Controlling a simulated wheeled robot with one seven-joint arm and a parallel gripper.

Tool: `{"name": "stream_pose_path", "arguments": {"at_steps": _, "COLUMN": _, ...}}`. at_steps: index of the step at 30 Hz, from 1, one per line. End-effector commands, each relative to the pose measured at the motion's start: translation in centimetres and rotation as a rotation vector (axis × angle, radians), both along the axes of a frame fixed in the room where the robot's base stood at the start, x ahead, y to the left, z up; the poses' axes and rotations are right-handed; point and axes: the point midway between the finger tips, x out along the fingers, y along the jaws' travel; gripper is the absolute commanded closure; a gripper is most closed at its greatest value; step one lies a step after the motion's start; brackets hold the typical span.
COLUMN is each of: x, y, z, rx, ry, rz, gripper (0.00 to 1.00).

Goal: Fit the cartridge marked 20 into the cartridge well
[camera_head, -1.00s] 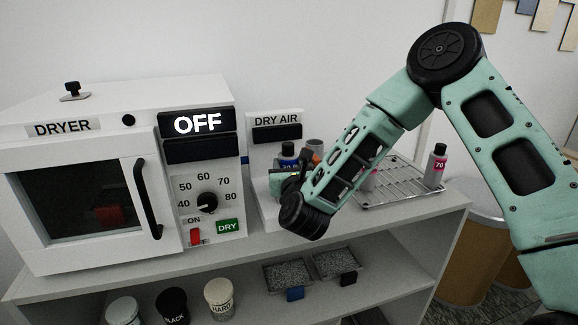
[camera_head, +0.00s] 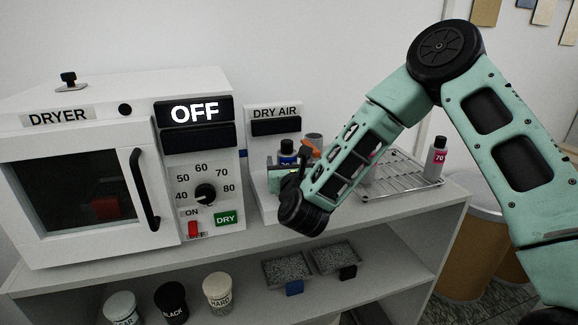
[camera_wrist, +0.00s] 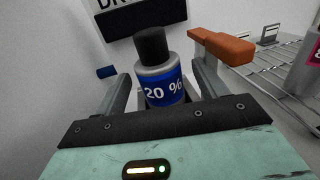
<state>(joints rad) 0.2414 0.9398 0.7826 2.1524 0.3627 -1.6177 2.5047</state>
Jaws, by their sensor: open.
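The cartridge marked 20 (camera_wrist: 162,88) has a blue label, a grey shoulder and a black cap. In the wrist view it stands between the spread fingers of my gripper (camera_wrist: 164,80), with gaps showing beside it. My gripper is open. In the head view the cartridge's cap and blue label (camera_head: 287,152) show at the dry air unit (camera_head: 275,113), behind my wrist. The cartridge's lower end is hidden by my gripper. The cartridge well is not clearly visible, so I cannot tell how deep the cartridge sits.
An orange lever (camera_wrist: 222,46) is close to the right finger. A wire rack (camera_head: 385,188) at the right holds a bottle marked 70 (camera_head: 436,158). The dryer (camera_head: 110,165) at the left reads OFF. Tubs and trays stand on the lower shelf.

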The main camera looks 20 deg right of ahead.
Motion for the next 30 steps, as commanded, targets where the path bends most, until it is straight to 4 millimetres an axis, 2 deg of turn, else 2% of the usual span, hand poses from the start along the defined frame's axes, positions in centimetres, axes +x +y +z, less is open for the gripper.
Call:
{"name": "stream_pose_path", "arguments": {"at_steps": 4, "x": -1.0, "y": 0.2, "z": -0.1, "rx": 0.0, "ry": 0.0, "rz": 0.001, "gripper": 0.29}}
{"name": "stream_pose_path", "arguments": {"at_steps": 8, "x": -3.2, "y": 0.5, "z": -0.2, "rx": 0.0, "ry": 0.001, "rz": 0.003, "gripper": 0.29}}
{"name": "stream_pose_path", "arguments": {"at_steps": 15, "x": -8.7, "y": 1.5, "z": -0.3, "rx": -0.001, "ry": 0.001, "rz": 0.004, "gripper": 0.29}}
{"name": "stream_pose_path", "arguments": {"at_steps": 24, "x": -14.7, "y": 2.4, "z": -0.3, "rx": 0.0, "ry": 0.0, "rz": 0.005, "gripper": 0.29}}
{"name": "stream_pose_path", "arguments": {"at_steps": 30, "x": -15.6, "y": 3.0, "z": -0.2, "rx": -0.007, "ry": 0.012, "rz": 0.013, "gripper": 0.29}}
